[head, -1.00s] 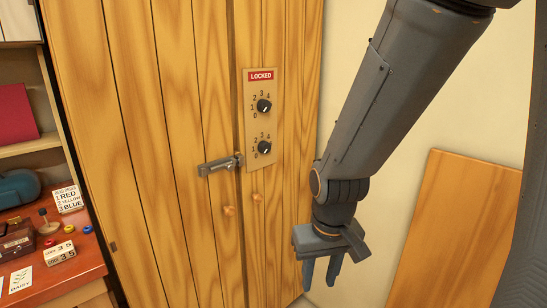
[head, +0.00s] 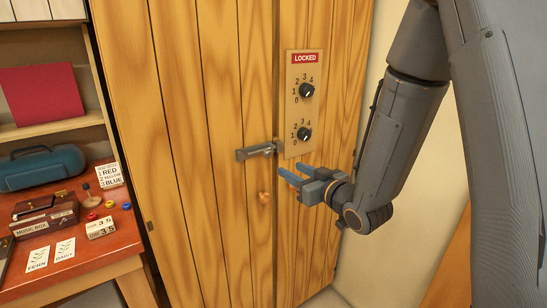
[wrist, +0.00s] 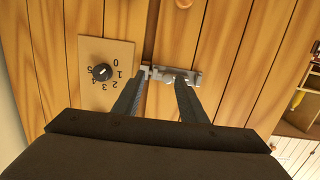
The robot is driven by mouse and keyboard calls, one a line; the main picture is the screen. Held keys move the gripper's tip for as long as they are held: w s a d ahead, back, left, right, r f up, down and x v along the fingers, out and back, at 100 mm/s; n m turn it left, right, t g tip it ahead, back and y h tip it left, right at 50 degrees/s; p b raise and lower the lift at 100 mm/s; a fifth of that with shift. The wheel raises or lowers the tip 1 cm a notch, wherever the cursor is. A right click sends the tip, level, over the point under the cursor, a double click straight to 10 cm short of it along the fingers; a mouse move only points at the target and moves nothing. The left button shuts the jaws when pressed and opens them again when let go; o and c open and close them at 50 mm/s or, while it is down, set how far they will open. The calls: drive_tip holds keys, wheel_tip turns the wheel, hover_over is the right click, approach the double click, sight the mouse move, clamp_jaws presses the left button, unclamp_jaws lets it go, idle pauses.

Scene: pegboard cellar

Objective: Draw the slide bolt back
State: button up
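The grey slide bolt (head: 258,149) is mounted across the gap between the two wooden cabinet doors, left of the lower dial. It also shows in the wrist view (wrist: 184,77), just beyond my fingertips. My gripper (head: 293,174) is open and points left toward the bolt, a little below and to its right in the head view. In the wrist view my two fingers (wrist: 157,84) are spread apart with nothing between them. Whether a fingertip touches the bolt I cannot tell.
A dial panel (head: 291,114) with two knobs and a red LOCKED sign (head: 305,58) sits on the right door. A wooden knob (head: 265,197) is below the bolt. At left a red desk (head: 100,246) holds a music box (head: 47,219), cards and a blue case (head: 40,168).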

sight(269, 154)
drive_tip(key=shift+n+t+y, duration=0.3)
drive_tip(key=shift+y, duration=0.6)
drive_tip(key=w+a+p, duration=0.1)
drive_tip(key=w+a, duration=0.1)
drive_tip(key=w+a+r, duration=0.1)
drive_tip(key=w+a, duration=0.1)
drive_tip(key=w+a+p, duration=0.1)
drive_tip(key=w+a, duration=0.1)
drive_tip(key=shift+r+p, duration=0.3)
drive_tip(key=shift+p, duration=0.05)
drive_tip(key=shift+c, duration=0.4)
clamp_jaws()
